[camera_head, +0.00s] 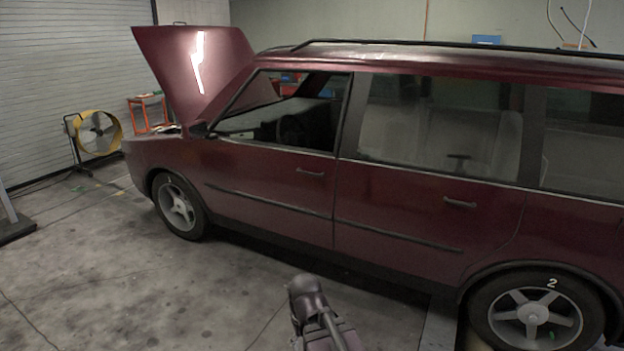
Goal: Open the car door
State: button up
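A dark red station wagon stands side-on across the view, its nose to the left. Its front door (265,175) is shut flush with the body, with a small handle (311,172) near its rear edge. The front window appears to be down. The rear door (420,215) is also shut, with its handle (460,203) near its rear edge. Part of my arm shows low in the middle, in front of the car and apart from it. My gripper cannot be made out.
The hood (185,65) stands raised. A yellow fan (98,132) and an orange cart (150,113) are at the left. The concrete floor (150,285) beside the front door is clear. A light strip or ramp (439,325) lies near the rear wheel (535,315).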

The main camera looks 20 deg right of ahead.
aim_at(287, 190)
jog(key=z, duration=0.65)
jog(key=i, duration=1.75)
jog(key=u, duration=0.7)
jog(key=i, duration=0.3)
jog(key=u, duration=0.15)
